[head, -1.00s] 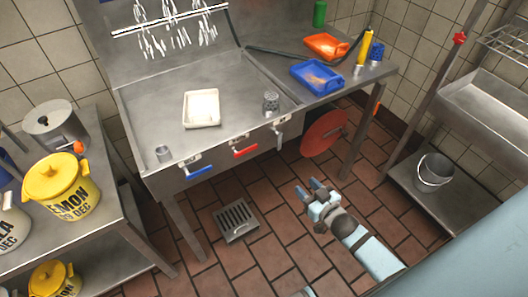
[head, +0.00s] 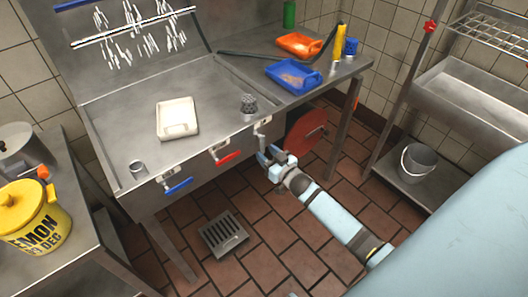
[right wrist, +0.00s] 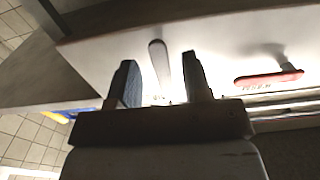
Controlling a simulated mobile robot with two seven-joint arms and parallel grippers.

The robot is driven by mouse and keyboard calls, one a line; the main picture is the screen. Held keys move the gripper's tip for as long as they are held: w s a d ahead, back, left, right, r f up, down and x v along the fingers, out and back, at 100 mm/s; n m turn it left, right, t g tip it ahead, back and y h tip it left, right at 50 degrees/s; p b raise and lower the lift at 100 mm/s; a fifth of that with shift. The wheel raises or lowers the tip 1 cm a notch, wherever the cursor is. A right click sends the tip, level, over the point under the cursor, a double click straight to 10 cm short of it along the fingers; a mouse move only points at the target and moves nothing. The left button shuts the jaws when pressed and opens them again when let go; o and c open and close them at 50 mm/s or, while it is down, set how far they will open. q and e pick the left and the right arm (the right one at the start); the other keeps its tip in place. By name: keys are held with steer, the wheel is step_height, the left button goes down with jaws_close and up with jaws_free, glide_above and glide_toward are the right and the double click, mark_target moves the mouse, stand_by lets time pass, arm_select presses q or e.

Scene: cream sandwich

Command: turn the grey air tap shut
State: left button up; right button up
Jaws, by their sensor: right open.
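The grey air tap (head: 261,133) is on the front of the steel sink unit, right of the red-handled tap (head: 227,157) and the blue-handled tap (head: 178,186). Its grey lever hangs down. My right gripper (head: 267,153) is open just below and in front of it. In the right wrist view the grey lever (right wrist: 159,64) shows between and beyond the two spread fingers of my right gripper (right wrist: 161,80). I cannot tell if a finger touches it. The red handle (right wrist: 268,78) is to the right there. My left gripper is not in view.
A red disc (head: 306,133) is under the worktop, right of my gripper. A white tray (head: 177,119) and a metal shaker (head: 248,106) are on the sink unit. A floor drain (head: 223,234) and a bucket (head: 418,163) are lower down.

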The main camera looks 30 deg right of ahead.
steer(key=shift+w+a, duration=0.1)
steer(key=shift+w, duration=0.85)
steer(key=shift+c, duration=0.3)
jaws_close()
